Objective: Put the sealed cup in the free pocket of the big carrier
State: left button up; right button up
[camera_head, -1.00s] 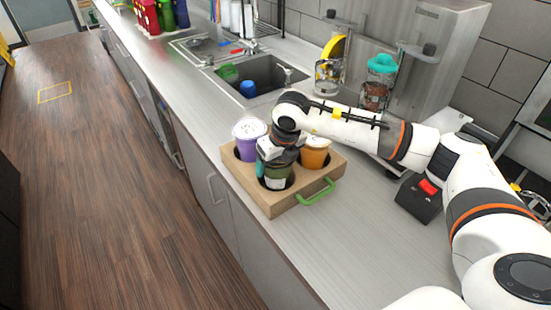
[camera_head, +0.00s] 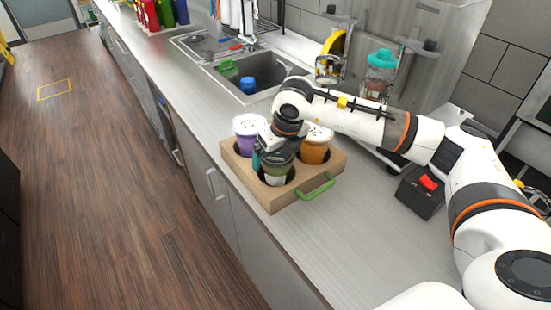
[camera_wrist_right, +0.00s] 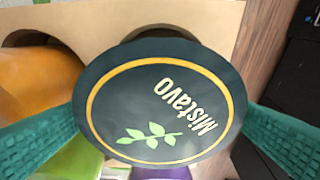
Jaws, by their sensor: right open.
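The sealed cup (camera_head: 277,178) is green with a dark lid and stands in the near pocket of the wooden big carrier (camera_head: 296,197). In the right wrist view its round dark lid (camera_wrist_right: 160,100), marked "Mistavo" with a leaf, fills the middle. My right gripper (camera_head: 276,156) is over this cup, open, with a teal finger on each side of the lid. A purple cup (camera_head: 249,128) and an orange cup (camera_head: 315,150) stand in other pockets. The gripper and wrist partly hide the carrier's middle. My left gripper is out of view.
A black box with a red switch (camera_head: 428,184) stands to the right. The counter (camera_head: 335,245) in front is clear.

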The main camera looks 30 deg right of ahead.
jog(key=b+v, duration=0.2)
jog(key=v, duration=0.7)
jog(key=shift+s+r+b, duration=0.1)
jog(key=shift+r+b, duration=0.05)
jog(key=shift+b, duration=0.15)
jog(key=shift+s+r, duration=0.1)
jog(key=shift+r, duration=0.25)
jog(key=shift+r, duration=0.1)
